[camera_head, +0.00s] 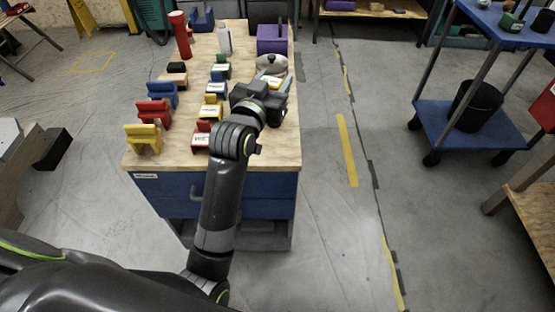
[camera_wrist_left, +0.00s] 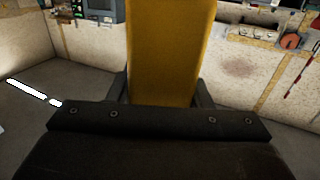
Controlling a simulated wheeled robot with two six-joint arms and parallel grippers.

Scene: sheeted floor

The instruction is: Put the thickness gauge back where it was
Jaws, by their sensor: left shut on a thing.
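My left gripper (camera_head: 272,88) is over the right side of the wooden bench top. It is shut on a yellow thing (camera_wrist_left: 175,50), which stands up between the fingers in the left wrist view. In the head view only a small part of the yellow thing (camera_head: 272,79) shows beyond the gripper; the rest is hidden. I cannot tell for sure whether it is the thickness gauge, or whether it touches the bench. My right gripper is not in view.
The bench top (camera_head: 270,150) is bare at its near right. Left of the gripper stand labelled yellow (camera_head: 211,108) and red (camera_head: 202,137) holders. Yellow (camera_head: 143,138), red (camera_head: 153,112) and blue (camera_head: 161,94) blocks line the left. A grey round object (camera_head: 271,65) and purple box (camera_head: 271,40) are behind.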

